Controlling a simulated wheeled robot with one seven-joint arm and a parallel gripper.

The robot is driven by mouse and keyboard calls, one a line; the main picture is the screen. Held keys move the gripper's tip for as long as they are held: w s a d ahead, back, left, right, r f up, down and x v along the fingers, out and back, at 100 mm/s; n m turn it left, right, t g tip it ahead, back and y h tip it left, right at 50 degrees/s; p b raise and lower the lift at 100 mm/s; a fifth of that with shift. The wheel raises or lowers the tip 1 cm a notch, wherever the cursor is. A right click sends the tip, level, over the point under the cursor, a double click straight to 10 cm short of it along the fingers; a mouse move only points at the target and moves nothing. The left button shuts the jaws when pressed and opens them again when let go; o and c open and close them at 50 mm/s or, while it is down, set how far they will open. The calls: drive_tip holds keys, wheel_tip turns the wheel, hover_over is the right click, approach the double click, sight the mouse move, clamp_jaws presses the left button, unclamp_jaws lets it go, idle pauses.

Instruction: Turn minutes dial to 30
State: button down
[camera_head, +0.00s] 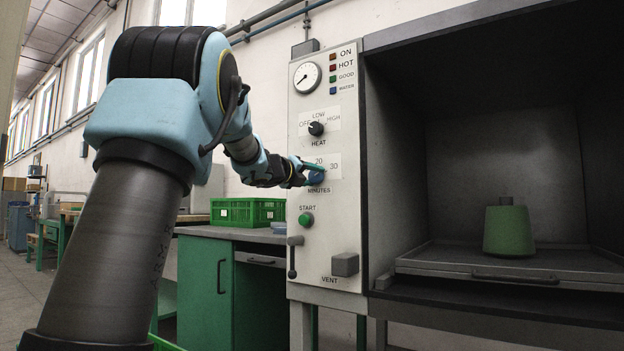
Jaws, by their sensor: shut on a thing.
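My gripper (308,174) comes in from the left and is shut on the dial. The dial's pointer is too small and too covered to read.
The black heat knob (316,128) is just above, and the green start button (306,219) just below. A vent lever (292,257) and a grey block (345,264) are lower. The open chamber at right holds a green cone (508,231). A green crate (247,212) stands on the bench behind.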

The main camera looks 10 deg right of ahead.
drive_tip(key=shift+f, duration=0.1)
drive_tip(key=shift+c, duration=1.5)
unclamp_jaws()
drive_tip(key=v, duration=1)
drive_tip(key=shift+s+a+p, duration=0.25)
drive_tip(key=shift+s+p, duration=0.05)
drive_tip(key=shift+s, duration=0.05)
